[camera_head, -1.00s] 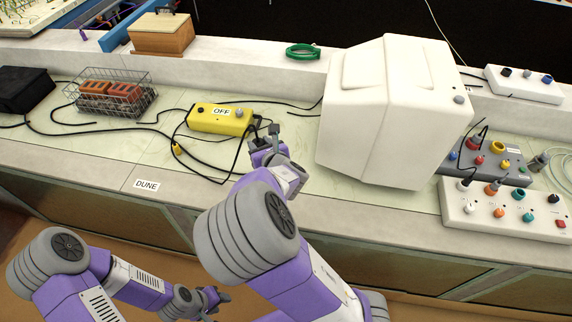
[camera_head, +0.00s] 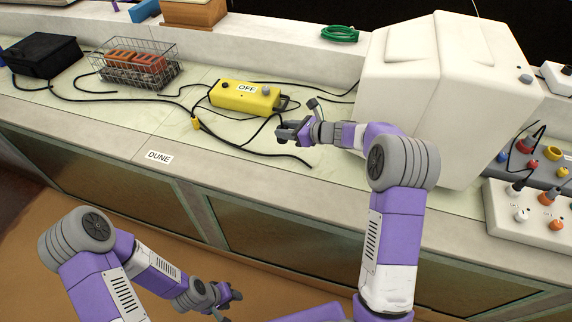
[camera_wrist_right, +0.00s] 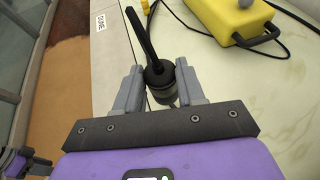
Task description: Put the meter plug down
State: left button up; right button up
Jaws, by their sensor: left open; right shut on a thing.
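The meter plug (camera_wrist_right: 158,74) is a black round plug with a dark tail pointing up and left in the right wrist view. My right gripper (camera_wrist_right: 160,92) is shut on it, one grey finger on each side. In the head view the right gripper (camera_head: 281,133) is over the pale bench top, in front of the yellow box marked OFF (camera_head: 246,97). The plug is hard to make out there, and its height above the bench is unclear. My left gripper (camera_head: 224,305) is open and empty, low in front of the bench.
A large white housing (camera_head: 440,95) stands right of my right gripper. A wire basket (camera_head: 133,66) holds orange blocks at the back left. Black cables (camera_head: 250,149) lie across the bench. The DUNE label (camera_head: 158,157) is on the front edge; bench top (camera_head: 150,125) nearby is clear.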

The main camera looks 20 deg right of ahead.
jog(key=f+b, duration=0.1)
jog(key=f, duration=0.2)
jog(key=f+b, duration=0.1)
jog(key=f, duration=0.2)
jog(key=d+f+b, duration=0.1)
jog(key=f, duration=0.3)
jog(key=shift+w, duration=0.1)
jog(key=shift+r, duration=0.1)
jog(key=shift+b, duration=0.35)
jog(key=o, duration=1.1)
